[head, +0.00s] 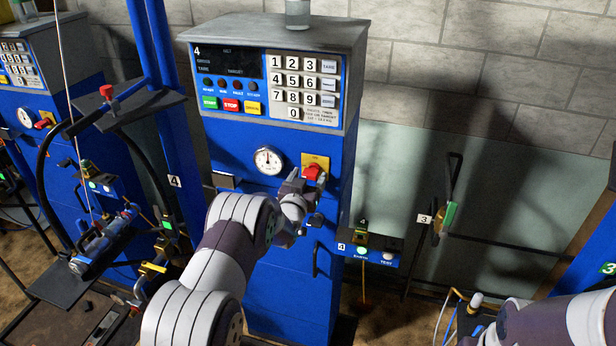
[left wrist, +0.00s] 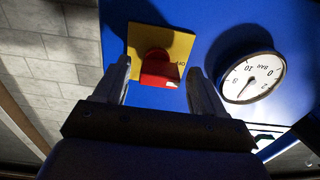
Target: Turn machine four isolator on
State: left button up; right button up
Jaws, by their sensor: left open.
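Machine four (head: 265,235) is a blue cabinet marked 4 with a grey keypad panel on top. Its isolator is a red knob (head: 312,172) on a yellow plate (head: 317,160), right of a round pressure gauge (head: 267,160). My left gripper (head: 303,184) is at the knob, its fingers partly hidden by my arm in the head view. In the left wrist view the open fingers stand either side of the red knob (left wrist: 157,70); contact cannot be told. Lettering like "ON" shows on the plate (left wrist: 178,42); the knob's exact setting is unclear. My right gripper is out of view.
A black door handle (head: 316,259) is below the isolator. A blue box with earth and test buttons (head: 372,253) is at the cabinet's right. A filling stand (head: 95,245) and another blue machine (head: 50,75) are at left. My right arm crosses the lower right corner.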

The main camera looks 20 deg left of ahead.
pick_arm(q)
jog(key=shift+d, duration=0.1)
jog(key=shift+c, duration=0.3)
jog(key=c, duration=1)
jog(key=shift+f+b, duration=0.1)
jog(key=shift+b, duration=0.4)
jog(key=m+b, duration=1.6)
jog(key=b, duration=0.7)
jog(key=shift+b, duration=0.35)
jog(key=shift+r+m+b, duration=0.2)
jog(key=shift+m+b, duration=0.8)
jog(key=shift+b, duration=0.25)
